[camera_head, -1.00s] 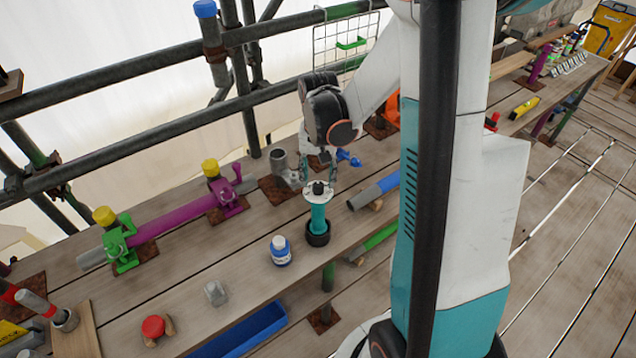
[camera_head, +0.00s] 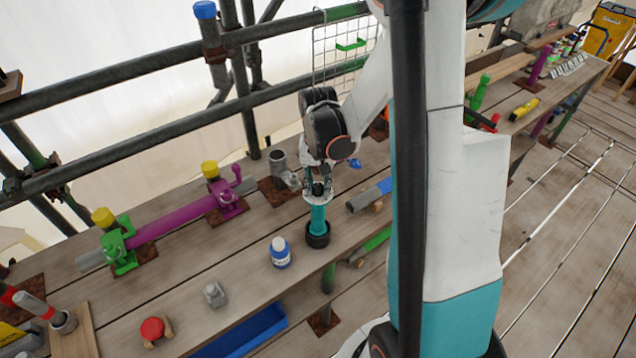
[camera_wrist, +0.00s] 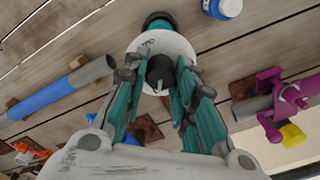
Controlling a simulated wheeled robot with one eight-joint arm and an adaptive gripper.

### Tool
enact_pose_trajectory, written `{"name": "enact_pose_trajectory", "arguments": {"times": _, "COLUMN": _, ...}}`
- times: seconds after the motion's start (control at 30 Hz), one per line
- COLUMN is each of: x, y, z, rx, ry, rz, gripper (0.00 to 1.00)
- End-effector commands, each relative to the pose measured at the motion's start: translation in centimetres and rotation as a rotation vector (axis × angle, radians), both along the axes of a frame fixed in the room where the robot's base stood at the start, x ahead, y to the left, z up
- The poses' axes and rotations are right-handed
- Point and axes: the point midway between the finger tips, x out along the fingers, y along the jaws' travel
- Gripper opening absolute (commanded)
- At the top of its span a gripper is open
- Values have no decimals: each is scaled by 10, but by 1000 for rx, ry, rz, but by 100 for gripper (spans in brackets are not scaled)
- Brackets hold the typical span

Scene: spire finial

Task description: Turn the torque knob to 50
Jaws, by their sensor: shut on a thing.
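The torque knob is a small black knob (camera_head: 317,189) on a white disc-shaped dial (camera_wrist: 178,46). The dial tops a teal upright post (camera_head: 317,217) with a black round foot on the plank bench. My gripper (camera_head: 319,185) is directly over the post, its fingers down around the knob. In the wrist view, the teal-padded fingers of my gripper (camera_wrist: 160,82) stand on both sides of the black knob (camera_wrist: 159,66) and are shut on it. Small dark marks show on the dial, but its numbers are too small to read.
A blue-and-white bottle (camera_head: 280,252) stands left of the post. A grey pipe fitting (camera_head: 278,162) is behind it, and a blue-and-grey tube (camera_head: 368,196) lies to its right. A purple clamp (camera_head: 226,195) holds a tube further left. Scaffold rails run behind the bench.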

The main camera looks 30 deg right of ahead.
Motion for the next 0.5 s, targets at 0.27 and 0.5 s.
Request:
{"name": "enact_pose_trajectory", "arguments": {"times": 0.27, "x": 0, "y": 0, "z": -1, "rx": 0, "ry": 0, "rz": 72, "gripper": 2}}
{"name": "enact_pose_trajectory", "arguments": {"times": 0.5, "x": 0, "y": 0, "z": -2, "rx": 0, "ry": 0, "rz": 244, "gripper": 2}}
